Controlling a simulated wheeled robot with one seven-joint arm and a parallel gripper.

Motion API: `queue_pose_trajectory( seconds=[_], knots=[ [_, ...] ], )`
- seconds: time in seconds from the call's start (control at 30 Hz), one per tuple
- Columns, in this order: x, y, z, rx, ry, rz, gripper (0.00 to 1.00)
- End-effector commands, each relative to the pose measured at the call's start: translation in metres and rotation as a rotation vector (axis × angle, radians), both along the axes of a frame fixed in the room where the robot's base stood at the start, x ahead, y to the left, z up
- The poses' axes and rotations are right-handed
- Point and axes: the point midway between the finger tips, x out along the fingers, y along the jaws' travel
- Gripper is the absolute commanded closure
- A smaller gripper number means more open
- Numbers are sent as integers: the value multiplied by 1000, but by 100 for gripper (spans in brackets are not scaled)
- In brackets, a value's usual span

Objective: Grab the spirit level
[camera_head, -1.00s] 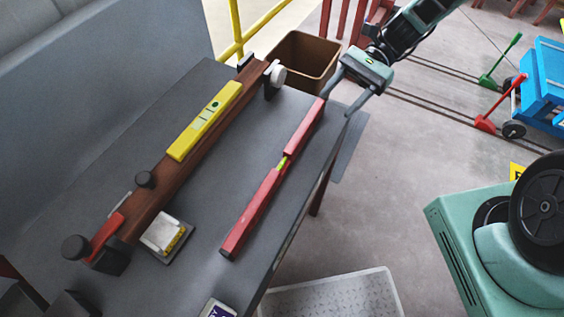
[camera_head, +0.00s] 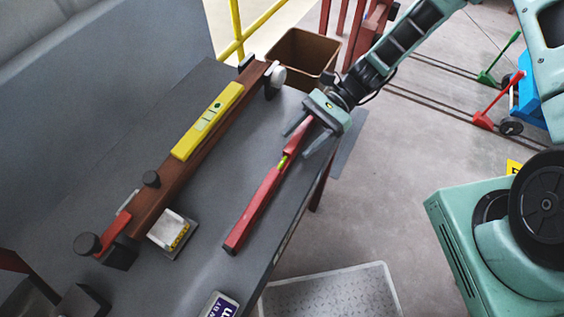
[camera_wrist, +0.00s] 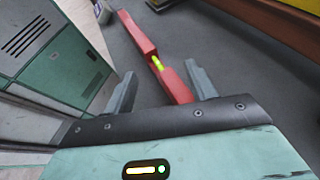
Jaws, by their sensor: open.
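A long red spirit level (camera_head: 262,198) with a yellow-green vial lies on the dark grey table (camera_head: 222,178), along its right side. In the wrist view the red level (camera_wrist: 138,36) runs between the fingers and away from me. My gripper (camera_head: 296,144) is open at the level's far end, with one finger on each side. In the wrist view the gripper (camera_wrist: 161,68) has no finger clearly touching it. The gripper body hides the level's end. A shorter yellow level-like bar (camera_head: 208,120) with a small vial lies on a brown beam (camera_head: 180,172) to the left.
A small pale block on a dark plate (camera_head: 172,231) and a labelled box (camera_head: 219,306) lie on the table. A brown bin (camera_head: 302,57) stands behind the table's far end. A yellow rail (camera_head: 262,25) rises behind. Bare tabletop lies between beam and red level.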

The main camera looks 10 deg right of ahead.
Motion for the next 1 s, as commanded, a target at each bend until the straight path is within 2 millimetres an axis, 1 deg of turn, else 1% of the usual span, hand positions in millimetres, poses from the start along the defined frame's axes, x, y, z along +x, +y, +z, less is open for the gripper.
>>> queue_pose_trajectory(
  seconds=[0.13,0.3,0.57,0.6,0.67,0.7,0.8,1.0],
  knots=[
    [-13,16,-8,1,6,3,44],
    [-21,32,-18,0,3,1,44],
    [-23,35,-21,0,0,0,44],
    [-23,35,-21,0,0,0,47],
    [-23,35,-20,0,0,0,63],
    [-23,35,-20,0,0,0,74],
    [-23,35,-21,-1,0,0,100],
    [-22,34,-21,-3,1,-2,100]
  ],
)
